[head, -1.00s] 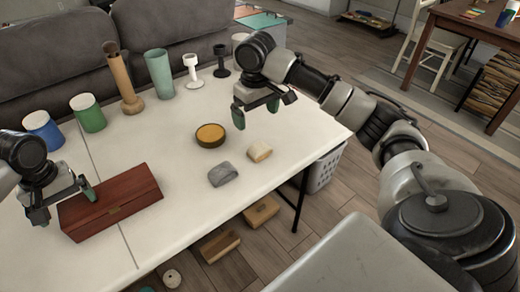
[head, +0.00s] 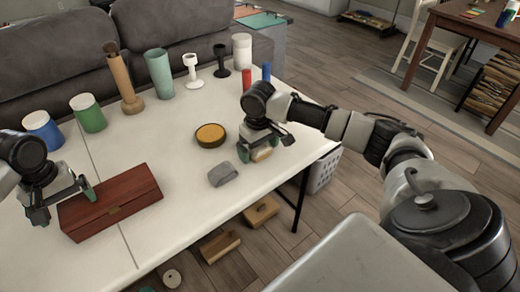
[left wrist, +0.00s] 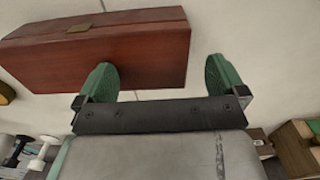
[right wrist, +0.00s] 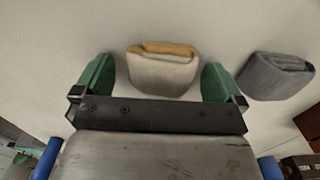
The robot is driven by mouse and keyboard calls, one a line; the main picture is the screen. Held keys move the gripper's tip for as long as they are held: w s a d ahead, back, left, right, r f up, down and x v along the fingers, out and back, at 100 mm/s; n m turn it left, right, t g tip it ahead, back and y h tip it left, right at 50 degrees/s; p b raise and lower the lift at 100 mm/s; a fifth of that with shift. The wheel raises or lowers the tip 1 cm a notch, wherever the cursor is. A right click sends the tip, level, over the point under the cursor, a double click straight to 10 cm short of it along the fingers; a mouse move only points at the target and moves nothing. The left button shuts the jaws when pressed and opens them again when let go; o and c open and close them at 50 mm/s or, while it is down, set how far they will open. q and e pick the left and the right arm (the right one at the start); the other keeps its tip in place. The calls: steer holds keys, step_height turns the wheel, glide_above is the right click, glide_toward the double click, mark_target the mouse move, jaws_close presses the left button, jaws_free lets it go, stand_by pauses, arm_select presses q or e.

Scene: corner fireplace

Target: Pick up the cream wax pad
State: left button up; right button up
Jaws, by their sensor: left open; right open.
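The cream wax pad (right wrist: 162,72) is a folded cream cloth with a yellow-orange edge, lying on the white table. In the head view it (head: 261,154) is partly hidden under my right gripper (head: 262,150). In the right wrist view my right gripper (right wrist: 159,82) is open, with its green fingers on either side of the pad; I cannot tell whether they touch it. My left gripper (head: 66,200) is open at the dark red wooden box; in the left wrist view its fingers (left wrist: 162,78) overlap the box's side.
A grey folded pad (head: 222,174) lies left of the cream one, and a round tin (head: 210,135) stands behind. The wooden box (head: 112,200) is at the left. Cups, a brush and candle holders line the back. Red (head: 246,78) and blue cylinders stand behind my right arm.

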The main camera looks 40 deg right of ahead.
steer(key=shift+c, duration=0.2)
steer(key=c, duration=1)
steer(key=shift+r, duration=0.15)
steer(key=shift+c, duration=0.2)
step_height(320, 180, up, 10)
steer(key=shift+f, duration=0.1)
